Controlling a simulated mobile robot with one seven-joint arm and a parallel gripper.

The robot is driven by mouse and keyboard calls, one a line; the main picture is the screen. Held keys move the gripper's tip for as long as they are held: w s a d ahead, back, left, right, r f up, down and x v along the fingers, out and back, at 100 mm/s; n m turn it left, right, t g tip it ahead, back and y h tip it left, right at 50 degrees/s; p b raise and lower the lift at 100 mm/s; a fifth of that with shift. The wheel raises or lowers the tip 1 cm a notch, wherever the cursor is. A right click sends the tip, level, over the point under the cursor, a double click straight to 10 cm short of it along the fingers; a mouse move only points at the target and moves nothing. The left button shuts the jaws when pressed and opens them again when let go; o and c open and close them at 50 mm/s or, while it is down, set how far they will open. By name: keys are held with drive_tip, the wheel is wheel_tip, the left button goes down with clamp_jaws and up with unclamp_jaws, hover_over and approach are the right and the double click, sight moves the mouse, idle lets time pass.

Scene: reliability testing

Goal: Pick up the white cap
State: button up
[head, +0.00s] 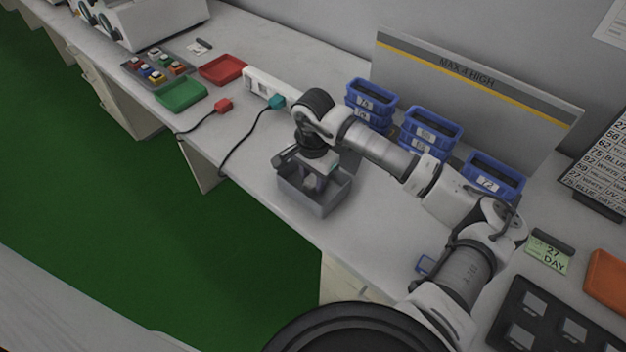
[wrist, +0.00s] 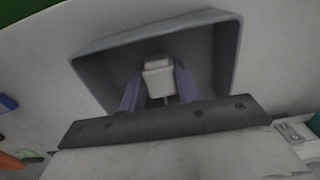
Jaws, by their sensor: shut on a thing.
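The white cap (wrist: 158,78) shows in the wrist view between the two fingers of my gripper (wrist: 160,88), which is shut on it. In the head view my gripper (head: 317,183) points down into the grey bin (head: 325,203), and the cap cannot be made out there. The bin's wall (wrist: 225,55) surrounds the cap in the wrist view. Whether the cap touches the bin floor cannot be told.
Stacked blue bins (head: 430,125) stand right of my gripper, before a grey "MAX 4 HIGH" board (head: 470,85). Red (head: 222,69) and green (head: 181,94) trays, and a white power strip (head: 262,85) with cables, lie to the left. The bench's front edge is close to the bin.

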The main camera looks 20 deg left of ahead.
sight(312, 180)
wheel_tip(312, 180, up, 19)
drive_tip(key=b, duration=0.3)
drive_tip(key=shift+r, duration=0.2)
drive_tip(key=shift+s, duration=0.1)
